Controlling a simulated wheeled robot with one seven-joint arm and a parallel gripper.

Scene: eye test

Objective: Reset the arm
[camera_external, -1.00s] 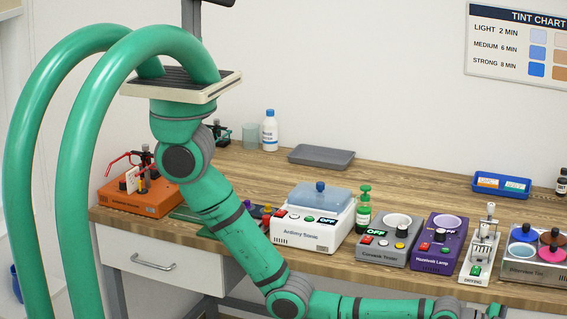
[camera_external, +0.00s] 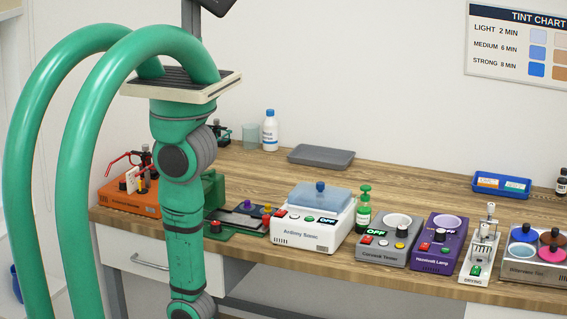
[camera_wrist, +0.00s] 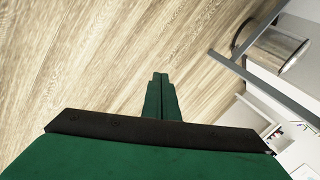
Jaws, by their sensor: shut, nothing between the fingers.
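My arm is green and hangs down in front of the bench's left part in the external view; its lower end runs out of the bottom of the picture, so the gripper does not show there. In the wrist view my gripper (camera_wrist: 160,78) is shut, its two green fingers side by side with nothing between them. It points over a pale wood-grain floor (camera_wrist: 90,60).
The wooden bench (camera_external: 420,185) carries an orange device (camera_external: 128,200), a white Ardimy Sonic box (camera_external: 305,235), a grey tester (camera_external: 385,250), a purple lamp (camera_external: 437,245) and a blue tray (camera_external: 502,184). The wrist view shows a metal bin (camera_wrist: 277,50) and a grey bar (camera_wrist: 245,75) at right.

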